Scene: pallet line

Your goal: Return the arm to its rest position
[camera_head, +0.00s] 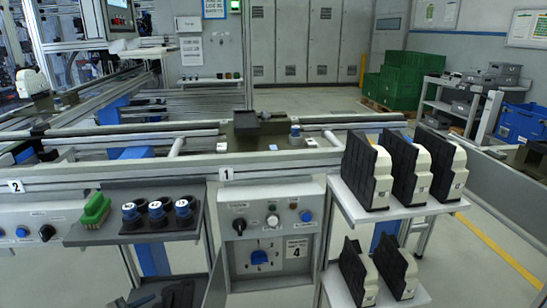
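Neither of my grippers shows for certain in the head view, and I cannot make out either arm. Some dark shapes at the bottom edge (178,294) are cut off, and I cannot tell what they are. No object is seen held. Straight ahead stands the pallet line with a dark pallet carrier (262,127) on its rail.
A control panel (272,240) with knobs is in front. Left of it, a dark shelf (110,235) holds a green brush (92,211) and several blue-topped black cylinders. At right, a two-level white shelf (408,208) holds several black-and-white units. Green crates (400,82) stand behind.

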